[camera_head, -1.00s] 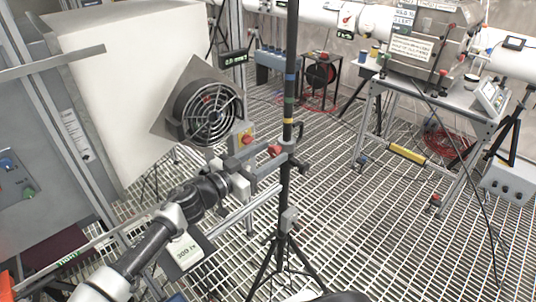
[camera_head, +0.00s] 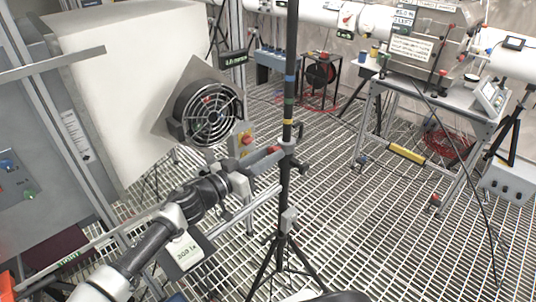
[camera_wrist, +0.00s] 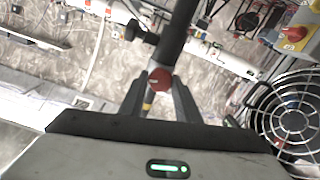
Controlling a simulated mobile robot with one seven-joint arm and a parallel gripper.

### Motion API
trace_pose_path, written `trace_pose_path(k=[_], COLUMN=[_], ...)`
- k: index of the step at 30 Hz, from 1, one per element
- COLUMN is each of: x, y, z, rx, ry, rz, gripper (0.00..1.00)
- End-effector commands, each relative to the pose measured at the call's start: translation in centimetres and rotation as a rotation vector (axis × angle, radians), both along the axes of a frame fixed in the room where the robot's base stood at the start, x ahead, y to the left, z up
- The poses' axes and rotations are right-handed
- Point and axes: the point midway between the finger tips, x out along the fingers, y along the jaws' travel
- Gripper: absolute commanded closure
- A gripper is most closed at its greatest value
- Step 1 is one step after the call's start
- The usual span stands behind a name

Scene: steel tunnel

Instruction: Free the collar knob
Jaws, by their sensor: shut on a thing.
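The small red collar knob (camera_head: 274,149) sits on the side of a collar (camera_head: 288,146) on a dark upright pole (camera_head: 291,60). In the wrist view the knob (camera_wrist: 160,78) lies between the tips of my gripper (camera_wrist: 159,88), and the dark pole rises behind it. My gripper (camera_head: 270,160) is shut on the knob, reaching in from the lower left in the head view. A black knob (camera_head: 303,167) sticks out on the pole's other side; it also shows in the wrist view (camera_wrist: 138,32). The fingers partly hide the collar.
A round fan with a guard (camera_head: 210,113) is close at the left, also in the wrist view (camera_wrist: 288,118). The pole's tripod (camera_head: 285,250) stands on the grating floor. Clear grating lies right of it.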

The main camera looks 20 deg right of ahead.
Motion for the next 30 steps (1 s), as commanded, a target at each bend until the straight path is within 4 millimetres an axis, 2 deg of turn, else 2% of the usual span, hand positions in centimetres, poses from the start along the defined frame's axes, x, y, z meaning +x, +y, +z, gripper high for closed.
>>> trace_pose_path(k=[30], x=[0.11], y=[0.06], z=[0.22], rx=[-0.328], ry=[0.906], rz=[0.001], gripper=[0.93])
